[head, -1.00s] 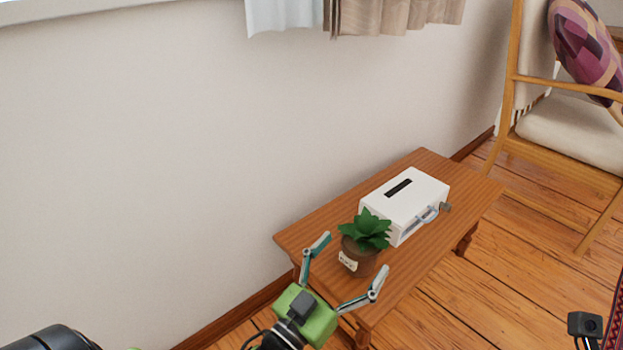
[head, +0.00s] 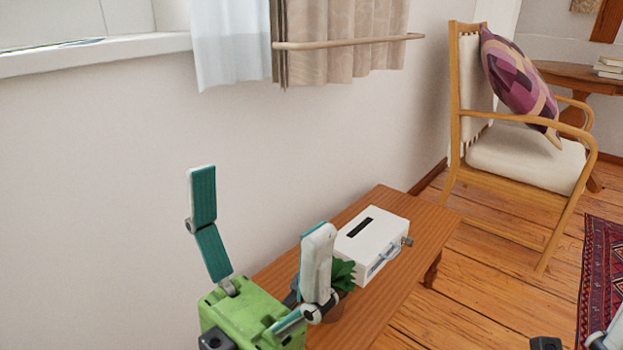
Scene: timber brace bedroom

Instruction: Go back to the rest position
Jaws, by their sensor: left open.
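My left gripper (head: 261,200) is large in the lower left of the head view. Its two fingers are spread wide with nothing between them. It is raised in front of the near end of the wooden table (head: 420,220). The potted plant (head: 343,274) stands on that table, mostly hidden behind the right finger; some green leaves and a bit of brown pot show. Small parts of what seems to be my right gripper (head: 602,341) show at the bottom right edge; its jaws cannot be made out.
A white box (head: 372,238) with a dark slot on top sits on the table. A wooden armchair (head: 520,160) with a patterned cushion (head: 515,80) stands beyond it. A red rug (head: 603,270) lies at right. The wall, window sill (head: 100,52) and curtain (head: 340,40) are behind.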

